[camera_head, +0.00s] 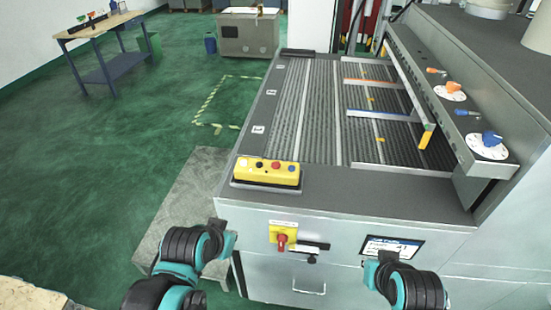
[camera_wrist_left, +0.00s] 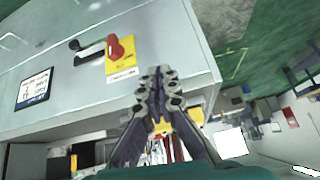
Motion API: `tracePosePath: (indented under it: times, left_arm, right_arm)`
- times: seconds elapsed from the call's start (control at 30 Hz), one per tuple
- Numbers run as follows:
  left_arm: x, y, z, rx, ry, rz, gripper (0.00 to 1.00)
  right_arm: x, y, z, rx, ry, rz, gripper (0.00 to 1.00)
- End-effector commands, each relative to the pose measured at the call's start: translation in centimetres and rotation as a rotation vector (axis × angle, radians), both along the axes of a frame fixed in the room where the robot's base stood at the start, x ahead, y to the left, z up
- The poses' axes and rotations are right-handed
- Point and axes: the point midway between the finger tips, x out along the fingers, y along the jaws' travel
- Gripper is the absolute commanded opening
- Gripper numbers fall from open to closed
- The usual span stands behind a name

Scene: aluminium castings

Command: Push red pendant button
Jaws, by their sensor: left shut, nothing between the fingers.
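The yellow pendant (camera_head: 246,172) lies on the near left corner of the grey machine table in the head view. Its top carries a small row of buttons, with the red button (camera_head: 276,165) beside a blue one. My left gripper (camera_wrist_left: 158,78) is shut and empty in the left wrist view. In the head view my left arm's end (camera_head: 222,242) is low, left of the machine front and apart from the pendant. My right arm's end (camera_head: 373,272) is in front of the machine's label. Its fingers cannot be made out.
A red rotary switch (camera_head: 281,241) on a yellow plate sits on the machine front and also shows in the left wrist view (camera_wrist_left: 115,47). A drawer handle (camera_head: 309,290) is below it. A control panel with dials (camera_head: 488,146) stands at the right. Green floor is open at left.

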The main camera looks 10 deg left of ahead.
Motion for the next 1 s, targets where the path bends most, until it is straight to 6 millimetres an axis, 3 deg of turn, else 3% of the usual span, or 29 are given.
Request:
tracePosePath:
  times: [0.03, 0.2, 0.5, 0.73, 1.0]
  left_arm:
    - [1.5, -0.5, 3.0, 0.020, -0.009, -0.057, 0.00]
    - [6.9, -2.5, 8.7, 0.108, -0.056, -0.288, 0.00]
    - [16.1, -6.2, 15.5, 0.278, -0.177, -0.665, 0.00]
    - [20.5, -8.0, 17.4, 0.377, -0.255, -0.845, 0.00]
    - [21.7, -8.5, 17.3, 0.410, -0.282, -0.899, 0.00]
  right_arm:
    - [0.0, 0.0, 2.6, 0.000, 0.000, 0.000, 0.00]
    - [0.0, 0.0, 7.5, 0.000, 0.000, 0.000, 0.00]
    - [0.0, 0.0, 15.4, 0.000, 0.000, 0.000, 0.00]
    - [0.0, 0.0, 18.8, 0.000, 0.000, 0.000, 0.00]
    - [0.0, 0.0, 19.4, 0.000, 0.000, 0.000, 0.00]
